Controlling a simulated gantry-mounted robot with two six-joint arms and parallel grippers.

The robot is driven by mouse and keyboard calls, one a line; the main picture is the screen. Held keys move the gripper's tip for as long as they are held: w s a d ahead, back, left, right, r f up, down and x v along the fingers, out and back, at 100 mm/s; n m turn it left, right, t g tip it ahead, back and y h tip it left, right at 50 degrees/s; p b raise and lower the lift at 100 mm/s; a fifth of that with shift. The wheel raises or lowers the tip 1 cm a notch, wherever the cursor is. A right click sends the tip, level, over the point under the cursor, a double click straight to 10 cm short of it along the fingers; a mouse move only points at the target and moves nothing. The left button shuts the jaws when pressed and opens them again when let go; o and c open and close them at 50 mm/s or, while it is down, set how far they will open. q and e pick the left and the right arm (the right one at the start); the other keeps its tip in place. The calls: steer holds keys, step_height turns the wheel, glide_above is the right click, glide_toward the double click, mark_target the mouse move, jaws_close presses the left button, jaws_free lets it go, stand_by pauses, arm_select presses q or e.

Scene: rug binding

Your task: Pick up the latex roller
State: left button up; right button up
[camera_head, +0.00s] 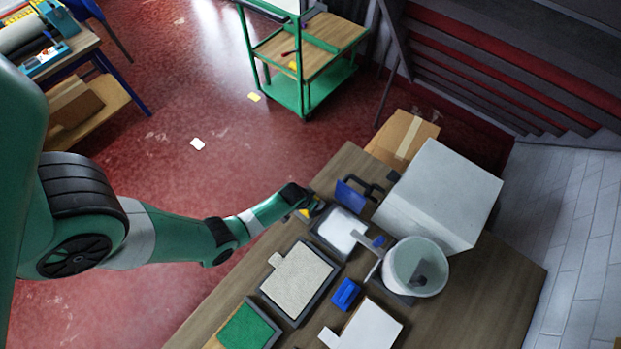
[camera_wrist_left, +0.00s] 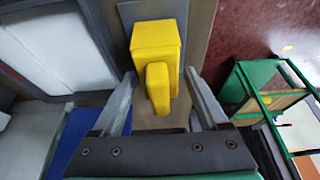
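My left gripper (camera_head: 306,208) is at the table's far left edge in the head view. In the left wrist view my left gripper (camera_wrist_left: 155,100) is open, its two grey fingers on either side of a small yellow block. This block stands against a larger yellow block (camera_wrist_left: 155,45) on a grey plate. No contact with the fingers is clear. A dark tray with a white pool (camera_head: 342,232) lies beside the gripper. A blue piece (camera_head: 378,241) sits at that tray's right edge. I cannot tell for certain which thing is the latex roller. My right gripper is not in view.
A blue plate with a black handle (camera_head: 350,195), a white bucket (camera_head: 415,268) and a large white box (camera_head: 440,190) stand close by. A beige panel (camera_head: 297,282), green panel (camera_head: 246,328) and blue block (camera_head: 346,294) lie nearer. A green cart (camera_head: 305,75) stands beyond.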

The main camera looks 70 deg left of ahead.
arm_select(q)
jaws_close()
steer(key=shift+r, duration=0.1)
stand_by(0.3)
